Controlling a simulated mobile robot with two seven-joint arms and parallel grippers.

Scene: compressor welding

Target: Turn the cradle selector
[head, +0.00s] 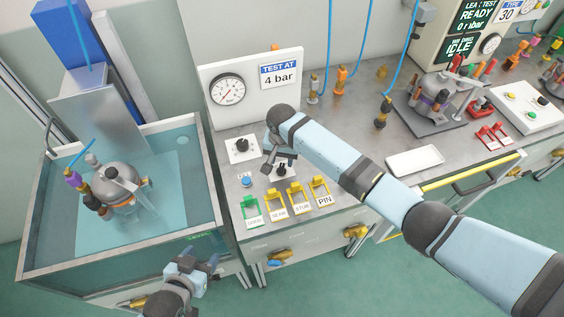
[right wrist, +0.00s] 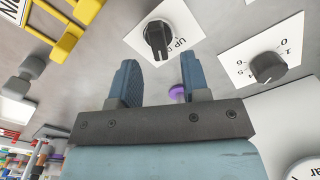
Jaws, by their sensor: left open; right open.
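The cradle selector is a black knob on a white plate marked "UP" and a partly hidden "D…"; it shows in the right wrist view (right wrist: 157,38) just beyond the fingertips. In the head view the selector (head: 281,171) is partly covered by my right gripper (head: 279,160), which hangs over it. In the right wrist view my right gripper (right wrist: 158,72) is open, with no knob between its fingers; I cannot tell the exact gap. My left gripper (head: 200,268) is open and empty at the lower left, in front of the water tank.
A numbered dial knob (right wrist: 268,67) sits beside the selector; it also shows in the head view (head: 241,146). The water tank (head: 38,225) holds a compressor (head: 120,180). A white tray (head: 414,161) lies right.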

